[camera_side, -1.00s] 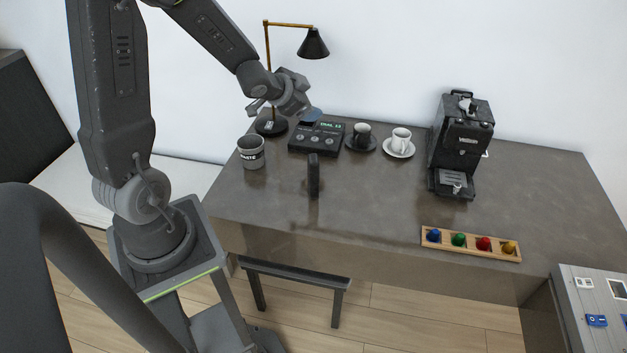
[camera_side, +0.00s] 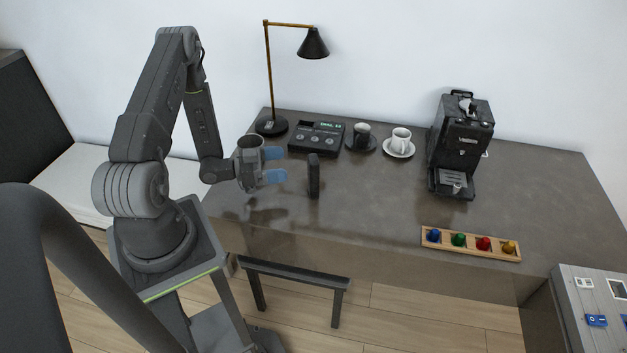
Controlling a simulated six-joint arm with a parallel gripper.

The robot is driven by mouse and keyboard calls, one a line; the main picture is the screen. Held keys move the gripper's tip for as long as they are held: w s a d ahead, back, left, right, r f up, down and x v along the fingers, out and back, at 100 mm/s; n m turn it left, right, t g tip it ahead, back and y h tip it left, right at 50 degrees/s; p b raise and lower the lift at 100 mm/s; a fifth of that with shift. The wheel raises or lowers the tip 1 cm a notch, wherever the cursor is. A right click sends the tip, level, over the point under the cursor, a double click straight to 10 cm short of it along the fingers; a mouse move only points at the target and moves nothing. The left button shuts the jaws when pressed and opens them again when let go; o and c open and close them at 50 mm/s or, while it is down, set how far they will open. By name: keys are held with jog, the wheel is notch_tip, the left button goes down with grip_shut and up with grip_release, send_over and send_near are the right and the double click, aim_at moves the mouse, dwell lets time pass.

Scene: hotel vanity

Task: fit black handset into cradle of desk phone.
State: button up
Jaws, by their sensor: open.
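The black handset (camera_side: 314,176) stands upright on the dark vanity top, near its front left part. The desk phone (camera_side: 317,138) is a dark box with a small lit display and round buttons, behind the handset near the wall. Its cradle is too small to make out clearly. My gripper (camera_side: 275,165) is just left of the handset, with its two blue-tipped fingers spread and pointing right toward it. The gripper is open and empty, and a gap shows between the fingertips and the handset.
A lamp (camera_side: 271,126) is left of the phone. A black cup (camera_side: 362,131) and a white cup (camera_side: 401,138) on saucers stand right of it, then a coffee machine (camera_side: 461,145). A wooden peg tray (camera_side: 471,253) lies at the front.

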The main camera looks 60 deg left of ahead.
aim_at(313, 177)
jog(key=x, duration=1.1)
jog(key=shift+w+d, duration=0.2)
jog(key=shift+w, duration=0.05)
jog(key=shift+c, duration=0.4)
jog(key=c, duration=1.4)
jog(key=shift+r, duration=0.1)
